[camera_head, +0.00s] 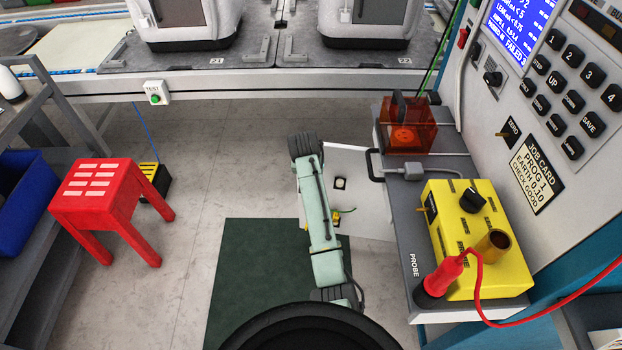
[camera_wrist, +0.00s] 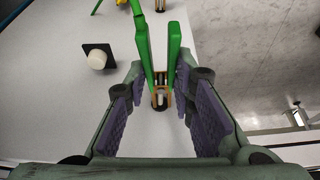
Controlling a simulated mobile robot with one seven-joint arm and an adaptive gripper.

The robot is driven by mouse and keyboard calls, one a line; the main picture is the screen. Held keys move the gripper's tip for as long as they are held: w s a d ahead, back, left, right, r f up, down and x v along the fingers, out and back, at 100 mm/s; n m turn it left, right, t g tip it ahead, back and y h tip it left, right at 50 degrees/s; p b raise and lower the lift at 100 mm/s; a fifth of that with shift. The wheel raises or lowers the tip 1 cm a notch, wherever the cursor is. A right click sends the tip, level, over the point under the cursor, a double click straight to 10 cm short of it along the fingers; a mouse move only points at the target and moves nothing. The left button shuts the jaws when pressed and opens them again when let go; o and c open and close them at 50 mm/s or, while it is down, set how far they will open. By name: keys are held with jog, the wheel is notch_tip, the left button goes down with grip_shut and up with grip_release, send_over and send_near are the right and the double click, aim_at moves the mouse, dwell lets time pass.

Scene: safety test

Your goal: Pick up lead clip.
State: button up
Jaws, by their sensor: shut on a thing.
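The lead clip (camera_wrist: 174,62) shows in the wrist view as two bright green handles that meet at a brass-coloured loop with a pale pin in it. My gripper (camera_wrist: 163,80) has purple ridged pads on either side of the clip and is shut on it, with the fingertips close to the handles. The clip is over or against a white panel; I cannot tell whether it touches.
The white panel (camera_head: 372,200) bears a black square with a white knob (camera_wrist: 97,58). A grey shelf (camera_head: 398,225) carries an orange box (camera_head: 408,138) and a yellow tester (camera_head: 462,262) with a red probe (camera_head: 441,275). A red stool (camera_head: 98,192) stands left on open floor.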

jog(key=shift+r, duration=0.45)
jog(key=b+v, duration=0.1)
jog(key=v, duration=0.1)
jog(key=shift+a+r, duration=0.15)
jog(key=shift+r, duration=0.2)
jog(key=shift+c, duration=0.2)
jog(key=s+a+b, duration=0.1)
jog(key=s+a, duration=0.1)
jog(key=s, duration=0.7)
jog(key=s+a+r, duration=0.1)
jog(key=s+a, duration=0.1)
jog(key=s, duration=0.8)
jog(key=shift+r+b, duration=0.3)
jog(key=shift+b, duration=0.05)
jog(key=shift+s+a, duration=0.1)
jog(key=shift+a, duration=0.05)
